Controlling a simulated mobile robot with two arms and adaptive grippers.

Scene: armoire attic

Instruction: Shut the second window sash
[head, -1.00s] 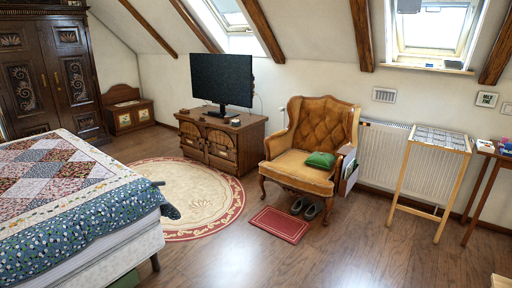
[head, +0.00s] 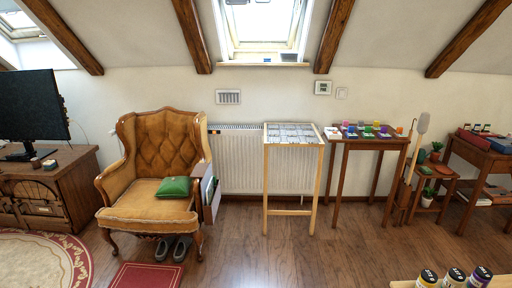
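Two roof windows show in the slanted wall. One window (head: 262,25) is at the top middle, above the radiator, with its upper part cut off by the picture edge. The other window (head: 22,25) is at the top left, partly cut off. I cannot tell for sure how far either sash stands open. Neither of my grippers is in view.
Below the middle window stand a white radiator (head: 238,165) and a slim wooden stand (head: 266,190). A leather armchair (head: 160,165) is to the left, a small table (head: 338,150) with coloured jars to the right. The wooden floor (head: 290,260) in front is clear.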

